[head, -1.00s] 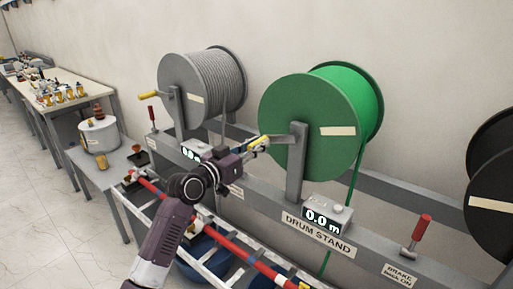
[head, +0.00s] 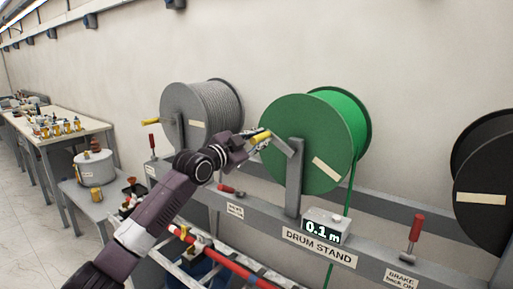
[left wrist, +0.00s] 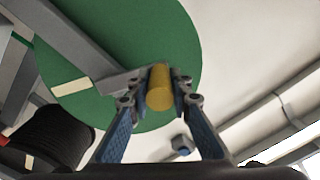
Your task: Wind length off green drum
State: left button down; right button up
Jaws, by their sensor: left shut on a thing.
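The green drum (head: 298,150) sits on the drum stand (head: 372,258), with a pale label strip on its face now slanting. A green line hangs from its right side down past the stand. My left gripper (head: 258,138) is shut on the yellow crank handle (head: 262,134) at the drum's upper left. In the left wrist view the handle (left wrist: 160,88) lies between the two fingers, with the grey crank arm behind it. The counter (head: 322,229) below the drum reads 0.1 m. My right gripper is not in view.
A grey drum (head: 203,112) stands left and a black drum (head: 485,185) right. A red brake lever (head: 414,230) stands upright by the black drum; another red-handled lever (head: 226,188) lies low near my arm.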

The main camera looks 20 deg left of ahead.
pick_arm(q)
jog(key=shift+s+d+r+m+p, duration=0.1)
jog(key=shift+d+r+m+p, duration=0.15)
jog(key=shift+r+m, duration=0.3)
jog(key=shift+s+d+r+m+p, duration=0.15)
jog(key=shift+r+m+p, duration=0.15)
jog(key=shift+r+m, duration=0.25)
jog(key=s+d+r+m+p, duration=0.1)
jog(key=d+r+m+p, duration=0.1)
jog(key=d+m+p, duration=0.3)
jog(key=shift+s+r+m+p, duration=0.2)
jog(key=shift+r+m+p, duration=0.2)
jog(key=shift+m, duration=0.4)
jog(key=shift+s+d, duration=0.1)
jog(key=shift+d, duration=0.25)
